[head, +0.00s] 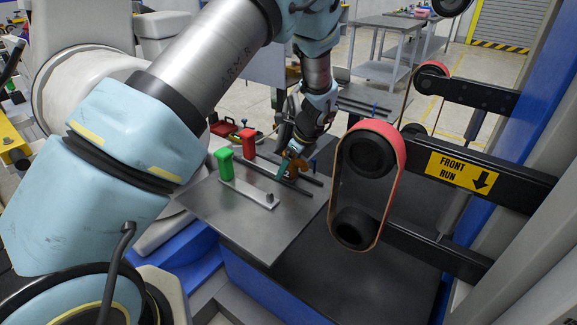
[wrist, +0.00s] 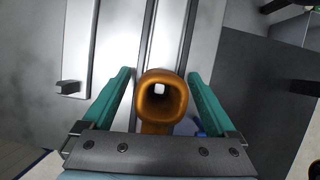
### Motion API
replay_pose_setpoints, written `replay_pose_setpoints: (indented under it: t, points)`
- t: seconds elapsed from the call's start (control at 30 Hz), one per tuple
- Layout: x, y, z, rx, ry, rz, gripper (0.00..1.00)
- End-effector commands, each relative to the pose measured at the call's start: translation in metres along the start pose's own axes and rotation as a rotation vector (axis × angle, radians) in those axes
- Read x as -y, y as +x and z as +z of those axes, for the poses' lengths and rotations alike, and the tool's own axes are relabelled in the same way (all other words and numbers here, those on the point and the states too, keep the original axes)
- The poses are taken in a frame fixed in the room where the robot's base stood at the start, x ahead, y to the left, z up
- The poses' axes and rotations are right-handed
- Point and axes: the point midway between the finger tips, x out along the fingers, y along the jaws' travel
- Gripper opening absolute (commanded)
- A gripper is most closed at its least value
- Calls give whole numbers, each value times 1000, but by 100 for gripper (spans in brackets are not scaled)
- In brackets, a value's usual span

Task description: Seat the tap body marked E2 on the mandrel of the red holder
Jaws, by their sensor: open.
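An orange-brown tap body (wrist: 160,122) stands between the teal fingers of my gripper (wrist: 160,88) in the wrist view, seen down its squarish opening. My gripper is open, with a gap between each finger and the body. No E2 mark is readable. The red holder (head: 248,143) has a red block and a dark bar running toward my gripper (head: 289,166) in the head view. Its mandrel is not visible, so I cannot tell how the body sits.
The green holder (head: 224,164) stands beside the red one, its pale bar ending in a small bare peg (head: 269,198). The grey plate (head: 240,225) is clear in front. A red belt loop (head: 398,165) stands to the right. Red items (head: 222,128) lie behind.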

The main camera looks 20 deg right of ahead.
Motion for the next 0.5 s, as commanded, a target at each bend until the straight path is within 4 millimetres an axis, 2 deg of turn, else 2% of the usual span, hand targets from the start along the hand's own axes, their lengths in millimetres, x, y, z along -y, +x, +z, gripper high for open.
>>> replay_pose_setpoints:
  t: [0.17,0.27,0.5]
  points:
    - [0,-1,-1,-1,1,1,92]
    - [0,-9,-1,-1,0,-2,92]
    - [1,-53,-1,-1,0,-5,92]
